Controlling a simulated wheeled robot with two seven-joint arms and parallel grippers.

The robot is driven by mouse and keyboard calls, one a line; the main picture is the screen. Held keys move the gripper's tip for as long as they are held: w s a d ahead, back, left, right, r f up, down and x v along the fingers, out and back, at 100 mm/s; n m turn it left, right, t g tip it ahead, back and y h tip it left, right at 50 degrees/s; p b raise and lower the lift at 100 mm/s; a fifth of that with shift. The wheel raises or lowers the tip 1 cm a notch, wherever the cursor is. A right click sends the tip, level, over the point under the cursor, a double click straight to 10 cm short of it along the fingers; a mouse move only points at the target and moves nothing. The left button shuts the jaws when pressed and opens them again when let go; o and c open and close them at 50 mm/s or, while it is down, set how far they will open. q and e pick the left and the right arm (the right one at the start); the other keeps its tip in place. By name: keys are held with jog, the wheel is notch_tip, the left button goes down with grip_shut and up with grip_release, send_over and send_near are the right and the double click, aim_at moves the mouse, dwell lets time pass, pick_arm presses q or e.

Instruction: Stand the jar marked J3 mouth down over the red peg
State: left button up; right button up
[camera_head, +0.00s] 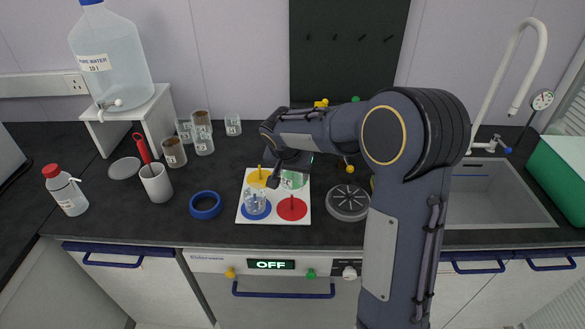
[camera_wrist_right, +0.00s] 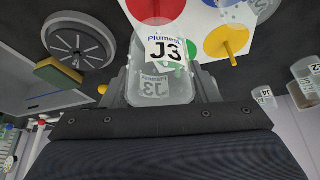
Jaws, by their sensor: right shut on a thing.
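My right gripper (camera_head: 288,166) is shut on the clear jar J3 (camera_wrist_right: 165,50), whose label reads J3 in the right wrist view. In the head view my arm partly hides jar and gripper, over the back right of the white board (camera_head: 273,217). The jar overlaps the green disc (camera_head: 298,183) there; I cannot tell whether it touches the board or which way its mouth faces. The red disc (camera_head: 284,212) with the red peg (camera_head: 292,203) is front right and uncovered. It also shows in the right wrist view (camera_wrist_right: 152,10). My left gripper is out of view.
Another clear jar (camera_head: 256,203) stands over the blue disc; the yellow disc (camera_head: 252,180) has a bare peg. A blue ring (camera_head: 205,205) lies left, a round grey ribbed disc (camera_head: 348,202) right. Several jars (camera_head: 203,143) stand behind left. A sink (camera_head: 500,195) is far right.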

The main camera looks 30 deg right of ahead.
aim_at(289, 183)
notch_tip(289, 183, down, 8)
jog(key=b, duration=0.7)
jog(key=shift+f, duration=0.2)
jog(key=o, duration=1.1)
jog(key=shift+r, duration=0.1)
jog(key=v, duration=0.7)
jog(key=shift+s+a+r, duration=0.15)
jog(key=shift+r, duration=0.2)
